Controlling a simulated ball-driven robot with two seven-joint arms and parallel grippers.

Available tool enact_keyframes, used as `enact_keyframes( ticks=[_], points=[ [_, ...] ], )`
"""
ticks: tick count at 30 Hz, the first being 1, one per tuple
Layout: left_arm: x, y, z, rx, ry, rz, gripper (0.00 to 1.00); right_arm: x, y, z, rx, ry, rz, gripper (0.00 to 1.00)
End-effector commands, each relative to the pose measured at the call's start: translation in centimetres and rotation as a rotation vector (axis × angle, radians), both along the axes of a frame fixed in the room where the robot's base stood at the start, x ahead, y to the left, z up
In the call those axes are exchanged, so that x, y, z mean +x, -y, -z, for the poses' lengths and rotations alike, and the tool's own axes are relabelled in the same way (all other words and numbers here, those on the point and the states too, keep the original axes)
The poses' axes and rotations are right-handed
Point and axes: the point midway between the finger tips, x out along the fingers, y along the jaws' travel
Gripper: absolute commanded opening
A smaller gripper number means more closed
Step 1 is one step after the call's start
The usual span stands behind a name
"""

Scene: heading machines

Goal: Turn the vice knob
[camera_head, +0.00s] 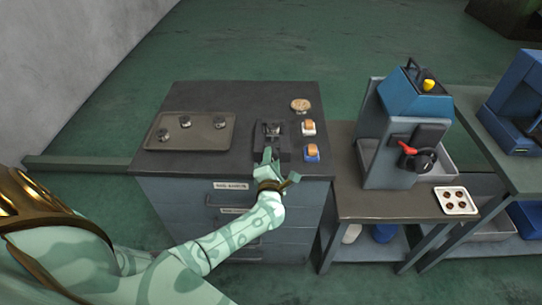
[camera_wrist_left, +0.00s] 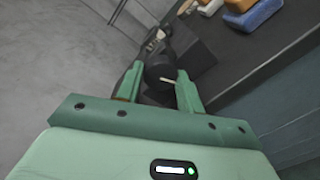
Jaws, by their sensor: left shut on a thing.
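The dark vice (camera_head: 271,136) stands at the front edge of the grey cabinet top, right of its middle. My left gripper (camera_head: 268,157) is at the vice's front side. In the left wrist view, the round dark vice knob (camera_wrist_left: 160,71) sits between the two green fingers, and a small pale pin shows on it. The left gripper is shut on the knob. In the head view the gripper hides the knob. My right gripper is in neither view.
A tray (camera_head: 222,142) with several small dark parts lies left of the vice. Two brushes, one white-based (camera_head: 308,128) and one blue-based (camera_head: 312,153), and a round tan disc (camera_head: 300,105) lie right of it. A blue machine (camera_head: 390,150) stands on the neighbouring table.

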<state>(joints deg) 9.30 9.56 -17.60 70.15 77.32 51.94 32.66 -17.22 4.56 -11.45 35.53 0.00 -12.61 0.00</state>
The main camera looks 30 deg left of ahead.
Motion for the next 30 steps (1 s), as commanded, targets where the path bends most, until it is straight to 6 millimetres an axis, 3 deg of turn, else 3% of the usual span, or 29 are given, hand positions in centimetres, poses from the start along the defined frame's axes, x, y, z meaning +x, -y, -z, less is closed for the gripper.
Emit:
enact_keyframes(
  ticks=[12, 29, 30],
  points=[
    [0.0, 0.1, 0.1, 0.168, -0.106, 0.002, 0.15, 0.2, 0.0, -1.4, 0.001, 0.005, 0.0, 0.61],
    [0.0, 0.2, 0.2, 0.193, -0.122, 0.002, 0.15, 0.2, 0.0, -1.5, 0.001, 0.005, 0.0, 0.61],
    [0.0, 0.2, 0.2, 0.193, -0.122, 0.003, 0.43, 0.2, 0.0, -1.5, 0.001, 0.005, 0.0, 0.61]
  ],
)
